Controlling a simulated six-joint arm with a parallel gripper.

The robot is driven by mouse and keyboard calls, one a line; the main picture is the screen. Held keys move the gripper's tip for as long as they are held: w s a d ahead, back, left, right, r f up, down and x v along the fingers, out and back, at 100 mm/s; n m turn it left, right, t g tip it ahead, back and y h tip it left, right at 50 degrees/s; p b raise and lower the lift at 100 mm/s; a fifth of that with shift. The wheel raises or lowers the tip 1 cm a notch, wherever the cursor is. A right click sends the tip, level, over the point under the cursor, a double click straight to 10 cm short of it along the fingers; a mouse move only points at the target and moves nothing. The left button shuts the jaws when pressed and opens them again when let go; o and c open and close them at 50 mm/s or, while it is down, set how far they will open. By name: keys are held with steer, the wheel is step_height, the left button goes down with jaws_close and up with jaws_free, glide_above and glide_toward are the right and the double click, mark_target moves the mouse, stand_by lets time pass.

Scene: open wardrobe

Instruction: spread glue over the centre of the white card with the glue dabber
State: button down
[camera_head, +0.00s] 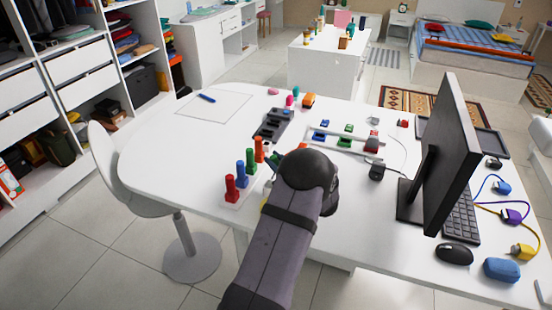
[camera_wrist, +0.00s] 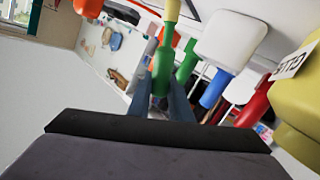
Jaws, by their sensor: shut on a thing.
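My gripper (camera_wrist: 165,104) is closed around a green handle (camera_wrist: 161,72) with a yellow upper part (camera_wrist: 171,12), which looks like the glue dabber. In the head view my arm hides the gripper and the dabber. A yellow container with a printed label (camera_wrist: 303,100), apparently the glue pot, is close at the right of the wrist view.
Red (camera_head: 232,188), blue (camera_head: 241,174), green and orange pegs stand in a row left of my arm. A dark tray (camera_head: 272,124) lies beyond them. A monitor (camera_head: 447,150) and keyboard stand at right. The table's left end is mostly clear.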

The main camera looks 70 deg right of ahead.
steer(key=shift+w, duration=0.15)
steer(key=shift+w, duration=0.4)
steer(key=shift+d, duration=0.1)
steer(key=shift+d+b, duration=0.55)
steer(key=shift+d, duration=1.3)
steer(key=shift+d, duration=0.1)
steer(key=shift+d+b, duration=0.5)
steer(key=shift+d, duration=1.3)
steer(key=shift+r, duration=0.1)
steer(key=shift+r+p, duration=2.2)
steer(key=shift+r, duration=0.75)
